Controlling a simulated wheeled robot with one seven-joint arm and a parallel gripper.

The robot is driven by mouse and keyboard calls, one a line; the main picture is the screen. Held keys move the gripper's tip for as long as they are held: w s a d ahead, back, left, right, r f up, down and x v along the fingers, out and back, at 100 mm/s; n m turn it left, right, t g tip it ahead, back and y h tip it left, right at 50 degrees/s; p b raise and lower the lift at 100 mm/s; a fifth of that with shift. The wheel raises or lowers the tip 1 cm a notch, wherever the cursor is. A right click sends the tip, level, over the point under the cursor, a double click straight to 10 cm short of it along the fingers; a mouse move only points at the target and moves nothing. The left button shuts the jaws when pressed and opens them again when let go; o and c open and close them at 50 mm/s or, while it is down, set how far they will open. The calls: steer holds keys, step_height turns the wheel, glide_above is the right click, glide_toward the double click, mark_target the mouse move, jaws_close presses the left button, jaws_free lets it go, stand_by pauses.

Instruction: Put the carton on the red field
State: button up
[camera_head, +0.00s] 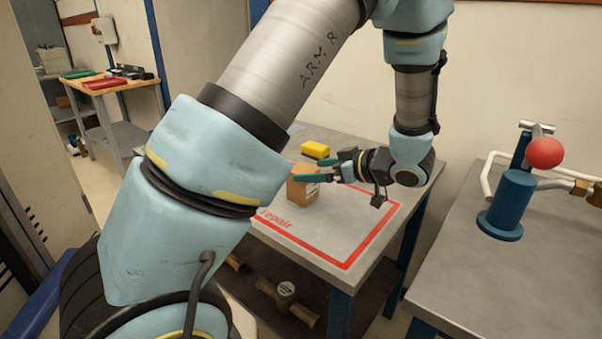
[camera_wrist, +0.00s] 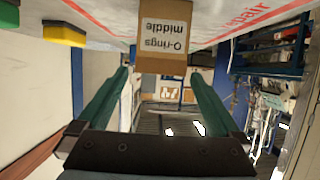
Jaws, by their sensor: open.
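The carton (camera_head: 303,192) is a small brown box on the grey table, appearing to stand inside the red outlined field (camera_head: 346,266) marked "repair". In the wrist view, the picture is upside down and the carton (camera_wrist: 163,28) shows a white label reading "O-rings middle". My gripper (camera_head: 308,170) is open, its two green fingers level with the upper part of the carton. In the wrist view the fingertips of my gripper (camera_wrist: 160,75) are apart, with the carton ahead between their lines. I cannot tell whether they touch it. My arm hides part of the field's left side.
A yellow sponge (camera_head: 316,150) lies behind the carton. The field's right part is clear. At right stands a bench with a blue fitting (camera_head: 510,200) and red ball (camera_head: 544,152). Brass-coloured parts (camera_head: 287,296) lie on the shelf below. A wooden table (camera_head: 108,85) stands at far left.

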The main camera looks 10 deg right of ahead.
steer(key=v, duration=0.5)
steer(key=shift+d+r, duration=0.1)
steer(key=shift+d, duration=0.05)
steer(key=w+a+r+m+h+p, duration=0.15)
steer(key=w+a+m+h, duration=0.3)
steer(key=w+h, duration=0.55)
steer(key=s+a+f+m+g+p, duration=0.1)
steer(key=s+a+m+g, duration=0.4)
steer(key=s+a, duration=1.1)
steer(key=a+g, duration=0.1)
steer(key=g, duration=0.2)
steer(key=shift+a+f+y, duration=0.25)
steer(key=shift+y, duration=0.05)
steer(key=shift+s, duration=0.15)
